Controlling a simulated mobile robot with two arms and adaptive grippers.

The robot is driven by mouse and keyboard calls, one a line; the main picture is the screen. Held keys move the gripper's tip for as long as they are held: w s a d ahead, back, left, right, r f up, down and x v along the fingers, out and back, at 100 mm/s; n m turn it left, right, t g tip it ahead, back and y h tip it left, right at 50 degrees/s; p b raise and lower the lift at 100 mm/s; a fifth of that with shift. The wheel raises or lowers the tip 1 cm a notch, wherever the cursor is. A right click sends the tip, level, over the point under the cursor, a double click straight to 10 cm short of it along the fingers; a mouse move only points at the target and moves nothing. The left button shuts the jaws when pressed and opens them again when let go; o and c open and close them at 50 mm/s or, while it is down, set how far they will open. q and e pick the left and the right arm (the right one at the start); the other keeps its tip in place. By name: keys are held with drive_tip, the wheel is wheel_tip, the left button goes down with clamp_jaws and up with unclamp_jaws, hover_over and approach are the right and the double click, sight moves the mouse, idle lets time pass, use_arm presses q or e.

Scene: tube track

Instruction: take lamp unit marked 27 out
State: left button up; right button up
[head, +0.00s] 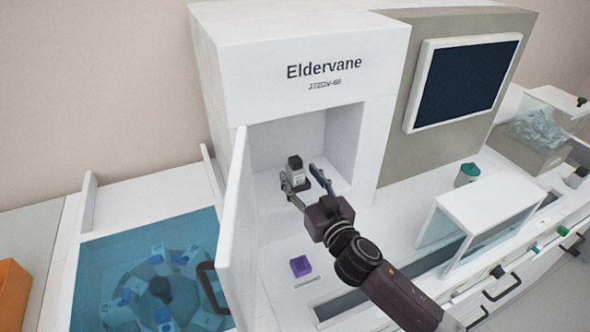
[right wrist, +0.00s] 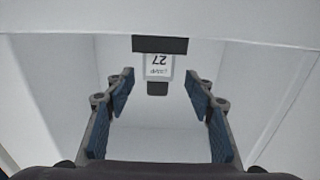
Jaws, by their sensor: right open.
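The lamp unit marked 27 (head: 297,177) is a small white block with a black top, standing in the open white compartment (head: 337,135) of the Eldervane machine. In the right wrist view the lamp unit (right wrist: 158,66) shows its label, upside down, ahead of the fingers and roughly centred between them. My right gripper (head: 306,177) is open and reaches into the front of the compartment, with its fingertips close to the unit. In the wrist view nothing is between the fingers (right wrist: 162,90). My left gripper is not in view.
The compartment's white door (head: 237,230) stands open on the left, beside my arm. A purple block (head: 300,266) sits in front of the compartment. A blue-covered carousel (head: 150,270) lies at left. A clear-fronted white box (head: 485,215) and a teal-lidded jar (head: 467,174) stand at right.

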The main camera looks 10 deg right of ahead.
sight(299, 174)
drive_tip(key=w, duration=0.2)
drive_tip(key=w+p, duration=0.1)
drive_tip(key=shift+w+a, duration=0.2)
drive_tip(key=shift+w, duration=0.2)
drive_tip(key=shift+w+f, duration=0.1)
drive_tip(key=c, duration=0.4)
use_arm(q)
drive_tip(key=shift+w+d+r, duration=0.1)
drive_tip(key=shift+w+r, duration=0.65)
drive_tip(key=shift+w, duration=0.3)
use_arm(e)
clamp_jaws()
